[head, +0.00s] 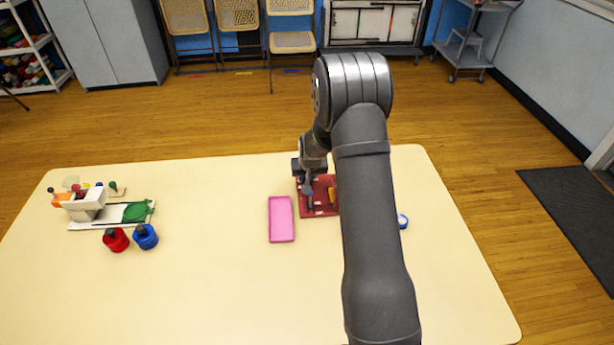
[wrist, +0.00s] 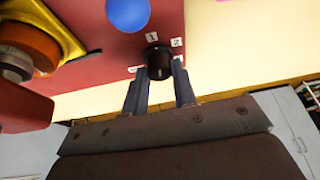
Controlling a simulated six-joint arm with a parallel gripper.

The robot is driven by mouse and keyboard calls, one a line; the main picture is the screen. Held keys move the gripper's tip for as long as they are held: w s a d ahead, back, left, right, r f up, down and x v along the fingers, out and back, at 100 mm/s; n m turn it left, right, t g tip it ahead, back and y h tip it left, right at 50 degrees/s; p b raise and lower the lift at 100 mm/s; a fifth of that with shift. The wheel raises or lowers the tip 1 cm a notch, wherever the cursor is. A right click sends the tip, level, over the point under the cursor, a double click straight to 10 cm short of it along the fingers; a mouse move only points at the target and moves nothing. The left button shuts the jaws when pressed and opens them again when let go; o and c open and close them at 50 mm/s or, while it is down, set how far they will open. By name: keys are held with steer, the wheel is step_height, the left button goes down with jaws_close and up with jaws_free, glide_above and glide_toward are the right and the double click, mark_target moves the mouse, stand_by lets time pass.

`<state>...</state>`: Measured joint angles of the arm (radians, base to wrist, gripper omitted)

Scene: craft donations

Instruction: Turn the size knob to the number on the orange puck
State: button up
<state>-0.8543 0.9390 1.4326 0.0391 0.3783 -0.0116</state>
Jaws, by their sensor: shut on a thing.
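The size knob (wrist: 158,62) is a small black knob on a red panel in the wrist view. My gripper (wrist: 159,80) has one finger on each side of the knob and is shut on it. White labels 1 (wrist: 152,37) and 2 (wrist: 176,42) show beside the knob; my gripper may hide others. In the head view my gripper (head: 309,192) is over the red panel (head: 323,209), partly hidden by my arm. An orange object (head: 60,200) lies at the table's far left; I cannot tell whether it is the puck, and no number is readable.
A pink tray (head: 281,235) lies just left of the red panel. A blue ring (head: 402,221) is right of my arm. A white and green device (head: 86,206), a red pot (head: 116,240) and a blue pot (head: 146,237) stand at left. The table's middle front is clear.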

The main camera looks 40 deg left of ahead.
steer(key=shift+n, duration=0.6)
steer(key=o, duration=1)
steer(key=v, duration=1.7)
steer(key=shift+w+d+r, duration=0.15)
steer(key=shift+w+d, duration=0.1)
steer(key=shift+d, duration=0.15)
steer(key=x, duration=1.7)
steer(key=shift+s+a+f, duration=0.2)
steer(key=shift+s+a, duration=0.05)
steer(key=shift+a, duration=0.15)
steer(key=shift+r, duration=0.1)
